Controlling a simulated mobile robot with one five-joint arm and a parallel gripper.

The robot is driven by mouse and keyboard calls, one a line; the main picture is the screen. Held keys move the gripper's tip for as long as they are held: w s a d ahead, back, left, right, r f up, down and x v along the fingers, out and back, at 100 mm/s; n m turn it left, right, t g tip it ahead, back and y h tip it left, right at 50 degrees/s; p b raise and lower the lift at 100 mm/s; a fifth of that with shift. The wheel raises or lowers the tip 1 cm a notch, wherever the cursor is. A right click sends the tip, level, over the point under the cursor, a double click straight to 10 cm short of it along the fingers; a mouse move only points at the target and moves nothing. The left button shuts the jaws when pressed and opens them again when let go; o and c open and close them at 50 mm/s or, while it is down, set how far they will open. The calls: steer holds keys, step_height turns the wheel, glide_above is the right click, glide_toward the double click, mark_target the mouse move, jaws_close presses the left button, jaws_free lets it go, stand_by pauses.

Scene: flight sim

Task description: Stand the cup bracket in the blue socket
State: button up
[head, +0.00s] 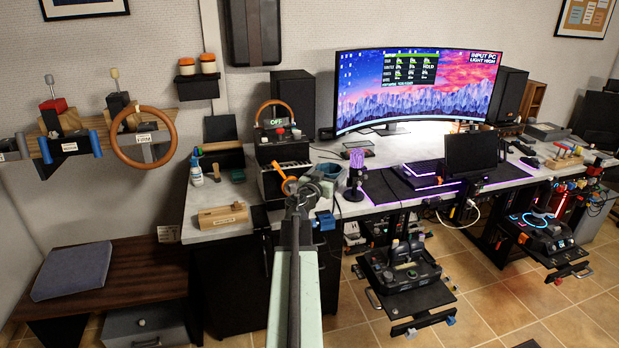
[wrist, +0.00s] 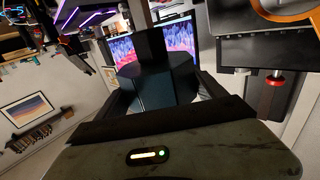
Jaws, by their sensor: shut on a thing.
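My gripper (head: 300,192) is at the end of my outstretched arm, over the front edge of the desk's left part. In the wrist view a dark, faceted blue-black piece (wrist: 155,82) sits between the jaws, which are shut on it. It seems to be the cup bracket; its far end is hidden. In the head view the gripper covers most of it. A small blue fitting (head: 325,220) at the desk's front edge, just right of and below my gripper, may be the blue socket. I cannot tell whether the held piece touches it.
A microphone (head: 356,172) stands close right of my gripper. A black box with an orange yoke (head: 275,115) stands behind it. A wooden block (head: 222,215) and a spray bottle (head: 196,172) are to the left. Below right is a tray with controls (head: 403,275).

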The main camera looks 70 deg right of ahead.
steer(key=shift+w, duration=0.15)
steer(key=shift+w+f+b, duration=0.2)
steer(key=shift+f+b, duration=0.1)
steer(key=shift+m+g, duration=0.4)
steer(key=f+b, duration=0.1)
steer(key=d+f+b, duration=0.1)
steer(key=f+b, duration=0.1)
steer(key=shift+w+d+f+b, duration=0.25)
steer(key=shift+d+f+b, duration=0.05)
steer(key=shift+f, duration=0.05)
steer(key=shift+s+a+r+p, duration=0.1)
steer(key=shift+s+r+p, duration=0.05)
steer(key=shift+r+p, duration=0.15)
step_height(320, 180, down, 5)
steer(key=b, duration=0.5)
steer(key=shift+f, duration=0.15)
steer(key=shift+f+b, duration=2.25)
steer(key=shift+b, duration=0.15)
steer(key=shift+r, duration=0.2)
step_height(320, 180, up, 7)
steer(key=p, duration=0.7)
steer(key=shift+f, duration=0.15)
stand_by(0.7)
